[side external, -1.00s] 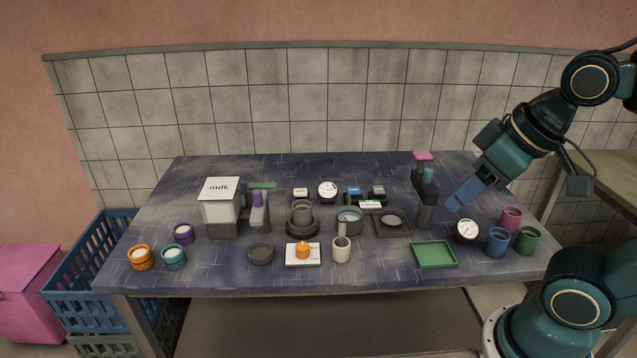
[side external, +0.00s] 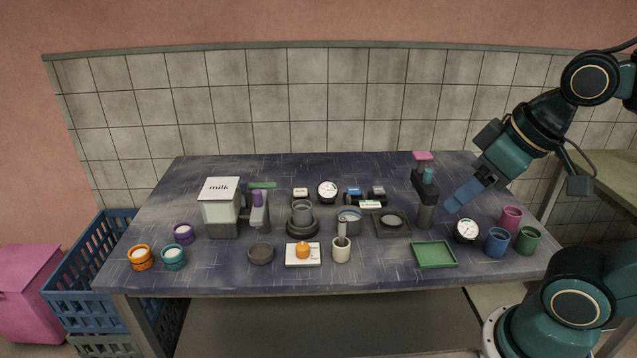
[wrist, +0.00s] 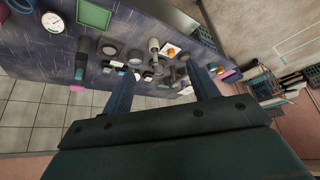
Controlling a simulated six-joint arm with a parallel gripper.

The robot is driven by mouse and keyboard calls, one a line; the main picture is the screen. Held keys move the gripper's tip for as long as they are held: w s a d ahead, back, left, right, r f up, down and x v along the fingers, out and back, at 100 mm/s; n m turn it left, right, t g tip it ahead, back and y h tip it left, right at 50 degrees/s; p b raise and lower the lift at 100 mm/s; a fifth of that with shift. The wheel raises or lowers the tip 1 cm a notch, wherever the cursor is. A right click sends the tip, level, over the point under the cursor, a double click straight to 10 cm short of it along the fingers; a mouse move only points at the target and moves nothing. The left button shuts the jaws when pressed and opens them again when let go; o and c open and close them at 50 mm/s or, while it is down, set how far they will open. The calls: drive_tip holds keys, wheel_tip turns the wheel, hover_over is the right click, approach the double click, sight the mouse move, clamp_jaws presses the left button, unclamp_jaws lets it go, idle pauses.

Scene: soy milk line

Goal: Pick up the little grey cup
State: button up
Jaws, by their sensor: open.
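A small grey cup (side external: 302,210) stands upright on a dark round base near the middle of the table, in the side external view. A wider grey pot (side external: 349,220) stands just to its right. My gripper (side external: 460,196) has blue fingers and hangs above the right part of the table, well to the right of the grey cup and apart from it. In the wrist view my gripper (wrist: 163,74) shows its two fingers spread with nothing held between them. The cup is too small to pick out surely among the crowded items in the wrist view.
A milk dispenser (side external: 221,207) stands left of the cup. A pale cup with a handled tool (side external: 341,249) and an orange item on a white plate (side external: 303,262) stand in front. A green tray (side external: 434,255), a gauge (side external: 466,231) and coloured cups (side external: 497,242) are at the right.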

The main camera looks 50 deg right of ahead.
drive_tip(key=shift+o, duration=0.8)
drive_tip(key=shift+w, duration=0.1)
drive_tip(key=w+a+f+m+y, duration=0.15)
drive_tip(key=w+m, duration=0.45)
drive_tip(key=w, duration=0.7)
drive_tip(key=w+f+m+y, duration=0.25)
drive_tip(key=w+m, duration=0.35)
drive_tip(key=w, duration=0.7)
drive_tip(key=w+d+f+m+t+y, duration=0.2)
drive_tip(key=w+d+f+m+y, duration=0.1)
drive_tip(key=w+f+m, duration=0.4)
drive_tip(key=w+d+f+m+t+y, duration=0.1)
drive_tip(key=w+d+f+m+y, duration=0.1)
drive_tip(key=w+d+f+m, duration=0.3)
wheel_tip(320, 180, down, 4)
drive_tip(key=w+m, duration=0.2)
drive_tip(key=shift+d+r+m+t+y, duration=0.2)
drive_tip(key=shift+r+m+t+y, duration=0.05)
drive_tip(key=shift+m+t+y, duration=0.15)
